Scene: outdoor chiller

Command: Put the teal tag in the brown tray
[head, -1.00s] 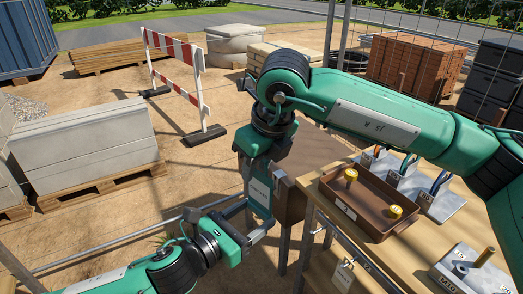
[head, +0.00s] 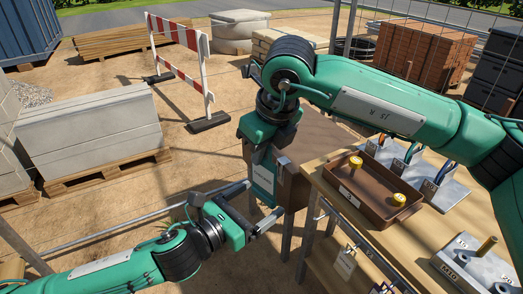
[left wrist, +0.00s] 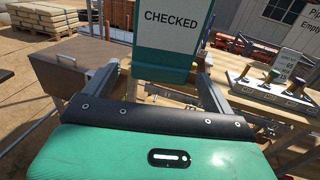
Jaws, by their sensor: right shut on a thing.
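The teal tag (head: 263,178) has a white label; in the left wrist view the tag (left wrist: 165,68) reads "CHECKED". It hangs upright below my right gripper (head: 266,150), which is shut on its upper part. My left gripper (head: 253,205) is open, its two fingers apart near the tag's lower end. In the left wrist view its fingers (left wrist: 156,85) stand to either side of the tag, with gaps. The brown tray (head: 347,196) sits on the wooden table to the right of the tag. Two yellow-topped pieces (head: 399,200) stand in it.
Behind the tray is a grey holder (head: 440,190) with coloured handles. A grey block (head: 470,262) with a brass pin stands at the table's right. White tags (head: 345,262) hang along the front rail. A brown box-like surface (head: 315,140) is close behind the tag.

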